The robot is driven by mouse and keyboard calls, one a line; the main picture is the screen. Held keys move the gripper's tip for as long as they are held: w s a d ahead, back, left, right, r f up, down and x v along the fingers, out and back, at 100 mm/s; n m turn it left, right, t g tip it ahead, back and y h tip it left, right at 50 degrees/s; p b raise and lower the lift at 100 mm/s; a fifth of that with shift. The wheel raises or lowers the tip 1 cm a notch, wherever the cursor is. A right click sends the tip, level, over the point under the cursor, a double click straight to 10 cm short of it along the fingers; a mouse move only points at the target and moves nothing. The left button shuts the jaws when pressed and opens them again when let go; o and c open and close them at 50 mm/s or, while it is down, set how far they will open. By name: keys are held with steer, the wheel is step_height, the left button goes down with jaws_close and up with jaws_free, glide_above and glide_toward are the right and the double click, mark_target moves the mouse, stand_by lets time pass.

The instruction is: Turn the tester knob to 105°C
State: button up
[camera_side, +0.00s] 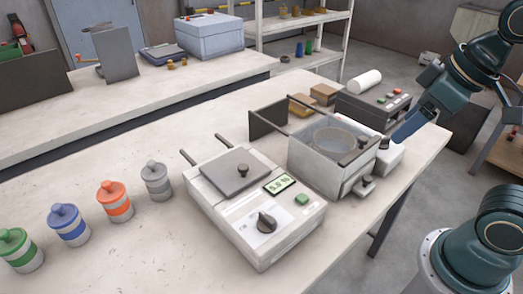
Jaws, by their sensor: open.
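The tester (240,205) is a white box on the near part of the bench, with a grey lid plate on top. Its dark round knob (266,222) sits on a white dial near the front edge. The dial's marks are too small to read. A small lit display (280,183) reads about 5.0 %, and a green button (302,199) is beside it. My gripper (398,138) is open at the right, by the bench edge, well apart from the knob. Its fingers are seen edge-on.
A grey open-topped machine with a round pan (350,172) stands between the tester and my gripper. A dark control box (372,105) is behind it. Several coloured lidded jars (115,202) stand left of the tester. The bench in front of the jars is clear.

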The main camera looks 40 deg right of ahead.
steer(key=w+a+n+g, duration=0.3)
steer(key=w+a+n, duration=0.6)
steer(key=n+g, duration=0.2)
steer(key=n, duration=0.5)
glide_above(267, 217)
step_height(267, 217, down, 5)
step_height(267, 217, down, 14)
steer(key=shift+r, duration=0.15)
steer(key=c, duration=1)
